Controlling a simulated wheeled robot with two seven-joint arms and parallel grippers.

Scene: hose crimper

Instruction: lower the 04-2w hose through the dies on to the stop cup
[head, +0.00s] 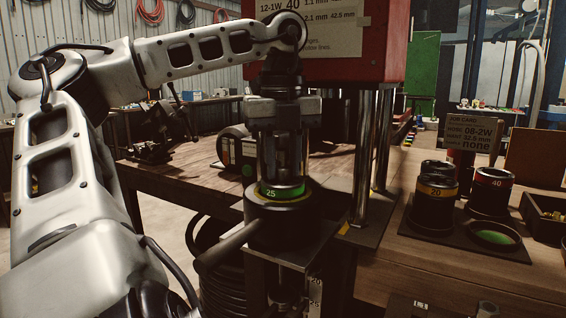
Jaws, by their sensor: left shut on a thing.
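My left gripper (283,160) points straight down over the crimper, its fingers shut on a dark upright piece, apparently the hose, mostly hidden between them. Directly below is the die set (284,190) with a green band marked 25, seated in the black round crimper head (284,222). The fingertips are close to the dies' top; I cannot tell whether they touch. How far the hose reaches into the dies is hidden. A dark fitting under the head (287,292) may be the stop cup, but it is too dim to tell. My right gripper is not in view.
Bright posts (382,140) and the red press housing (340,55) stand close right of and above the gripper. A tray (425,236) at right holds dies marked 29 (437,190) and 40 (491,192), beside an empty green-floored place. The job card (472,135) reads 08-2W.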

